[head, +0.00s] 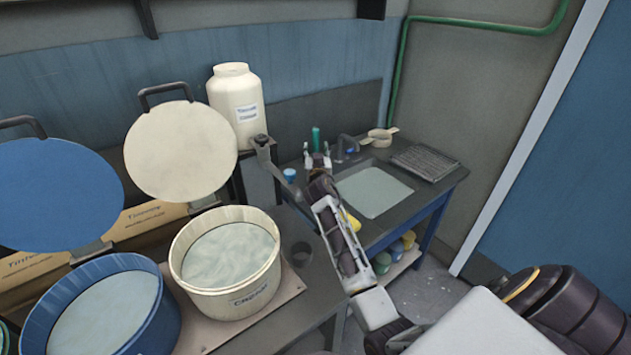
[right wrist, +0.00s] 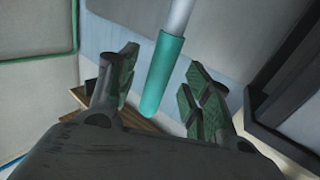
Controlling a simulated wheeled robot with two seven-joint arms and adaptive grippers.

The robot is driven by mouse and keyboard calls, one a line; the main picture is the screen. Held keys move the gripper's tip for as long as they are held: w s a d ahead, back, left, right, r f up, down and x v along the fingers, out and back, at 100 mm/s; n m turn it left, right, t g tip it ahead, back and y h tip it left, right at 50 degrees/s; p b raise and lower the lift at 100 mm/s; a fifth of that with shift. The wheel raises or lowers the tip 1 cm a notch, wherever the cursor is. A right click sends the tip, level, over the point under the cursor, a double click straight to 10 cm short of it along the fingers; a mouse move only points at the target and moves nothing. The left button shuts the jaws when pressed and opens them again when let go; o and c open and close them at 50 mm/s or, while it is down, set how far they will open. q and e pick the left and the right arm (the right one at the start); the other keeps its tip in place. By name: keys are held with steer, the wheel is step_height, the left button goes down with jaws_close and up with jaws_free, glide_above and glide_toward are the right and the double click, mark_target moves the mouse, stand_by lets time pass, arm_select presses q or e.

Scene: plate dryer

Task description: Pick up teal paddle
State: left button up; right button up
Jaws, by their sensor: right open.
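The teal paddle shows in the head view as a small upright teal piece (head: 316,137) at the far table, just above my right gripper (head: 318,160); its lower part is hidden by the gripper. In the right wrist view its teal handle (right wrist: 163,72) and pale shaft (right wrist: 178,14) stand, slightly tilted, between the two spread fingers of my right gripper (right wrist: 166,90). Gaps show on both sides, so the fingers are not closed on it. My left gripper is not in view.
A dark table with a pale sink area (head: 372,193), a scoop (head: 380,136) and a drying rack (head: 425,161) lies around the gripper. A cream tub (head: 225,297), a blue tub (head: 150,335) and a white jar (head: 235,85) stand at left.

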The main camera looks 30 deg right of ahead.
mark_target(316, 149)
steer(key=shift+p+x, duration=0.3)
steer(key=shift+x, duration=1.45)
steer(key=shift+f, duration=0.1)
jaws_close()
step_height(316, 149, up, 18)
steer(key=shift+b, duration=0.35)
stand_by(0.5)
